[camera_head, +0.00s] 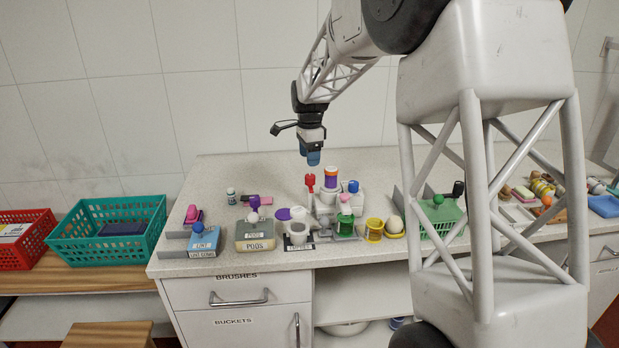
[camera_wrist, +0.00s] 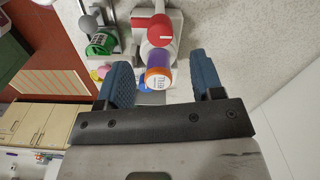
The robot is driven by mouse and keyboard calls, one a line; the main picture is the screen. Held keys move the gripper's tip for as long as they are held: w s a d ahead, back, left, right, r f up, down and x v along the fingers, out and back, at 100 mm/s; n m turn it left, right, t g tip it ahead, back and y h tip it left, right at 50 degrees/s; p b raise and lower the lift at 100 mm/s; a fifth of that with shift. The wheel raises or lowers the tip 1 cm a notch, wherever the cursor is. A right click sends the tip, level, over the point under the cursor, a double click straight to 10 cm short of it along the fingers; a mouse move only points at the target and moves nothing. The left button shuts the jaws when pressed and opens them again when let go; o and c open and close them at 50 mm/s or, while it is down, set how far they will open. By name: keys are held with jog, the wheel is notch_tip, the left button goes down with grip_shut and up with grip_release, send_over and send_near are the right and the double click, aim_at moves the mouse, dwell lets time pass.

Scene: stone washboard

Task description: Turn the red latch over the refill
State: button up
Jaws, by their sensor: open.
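The red latch (camera_head: 310,182) stands on a pale fixture (camera_head: 325,207) on the counter. In the wrist view the latch (camera_wrist: 159,33) is a red round knob with a white line and a short arm pointing left. The refill (camera_head: 331,178) is a purple cylinder with orange bands, just right of the latch in the head view. In the wrist view the refill (camera_wrist: 158,76) shows a white labelled end between my blue fingers. My gripper (camera_head: 313,158) is open and empty, pointing down above the fixture; its fingers (camera_wrist: 163,78) also show in the wrist view. The refill's lower end is hidden.
A green item (camera_head: 345,223), a yellow cup (camera_head: 374,230) and labelled blocks (camera_head: 255,235) stand close around the fixture. Green (camera_head: 106,228) and red (camera_head: 22,240) baskets stand left of the counter. The counter behind the fixture (camera_head: 285,170) is mostly clear.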

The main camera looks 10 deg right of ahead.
aim_at(309, 176)
jog(key=shift+f, duration=3.9)
jog(key=c, duration=0.9)
